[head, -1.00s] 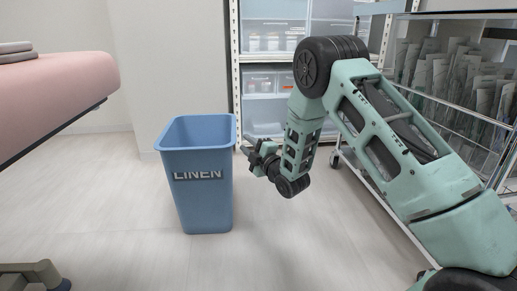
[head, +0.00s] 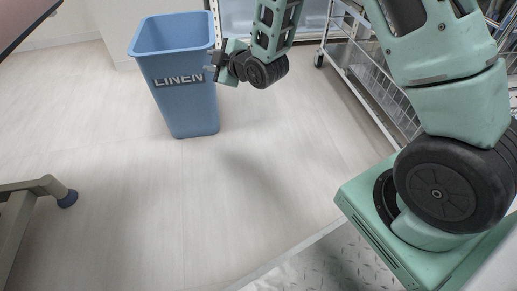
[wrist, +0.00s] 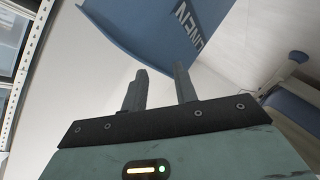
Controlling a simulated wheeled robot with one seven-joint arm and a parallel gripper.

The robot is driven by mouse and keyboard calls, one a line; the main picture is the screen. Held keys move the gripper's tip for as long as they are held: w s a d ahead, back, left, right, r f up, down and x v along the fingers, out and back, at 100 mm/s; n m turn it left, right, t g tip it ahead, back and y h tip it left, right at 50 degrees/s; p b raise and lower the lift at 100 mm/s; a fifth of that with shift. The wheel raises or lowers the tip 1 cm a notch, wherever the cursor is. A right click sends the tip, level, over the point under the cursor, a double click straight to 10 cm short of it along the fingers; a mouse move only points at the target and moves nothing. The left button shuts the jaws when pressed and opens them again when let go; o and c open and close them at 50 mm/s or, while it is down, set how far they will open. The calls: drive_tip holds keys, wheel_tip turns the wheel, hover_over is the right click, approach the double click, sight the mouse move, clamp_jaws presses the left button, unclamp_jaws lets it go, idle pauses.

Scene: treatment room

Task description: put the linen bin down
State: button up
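The linen bin (head: 186,99) is a blue, tapered, open-topped tub with LINEN in pale letters on its front. It looks upright at upper left in the head view; I see no clear gap between its base and the floor, but cannot be sure of contact. My gripper (head: 217,64) is at the bin's right side, just below rim height. In the wrist view my gripper (wrist: 159,75) has its two fingers apart, with nothing clearly held between them. The blue bin wall (wrist: 150,25) lies just beyond the fingertips. Whether a finger touches it is hidden.
Pale floor (head: 150,210) is open in front of the bin. A wire trolley (head: 370,88) on casters stands at right, with shelving behind.

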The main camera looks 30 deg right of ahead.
drive_tip(key=s+a+r+m+g, duration=0.1)
drive_tip(key=s+a+m+g, duration=0.1)
drive_tip(key=s+a+g, duration=0.45)
drive_tip(key=s+a+r+m+g, duration=0.1)
drive_tip(key=s+a+r, duration=0.15)
drive_tip(key=s, duration=0.75)
drive_tip(key=s+d+r+m+g+h, duration=0.1)
drive_tip(key=s+g, duration=0.5)
drive_tip(key=s, duration=1.6)
drive_tip(key=shift+s+r+m+h, duration=0.3)
drive_tip(key=shift+r+m+h, duration=0.35)
drive_tip(key=shift+m+h, duration=0.45)
drive_tip(key=shift+d+g, duration=0.1)
drive_tip(key=shift+g, duration=0.15)
wheel_tip(320, 180, up, 57)
drive_tip(key=p, duration=5.6)
drive_tip(key=shift+f+p, duration=0.2)
drive_tip(key=shift+p, duration=0.1)
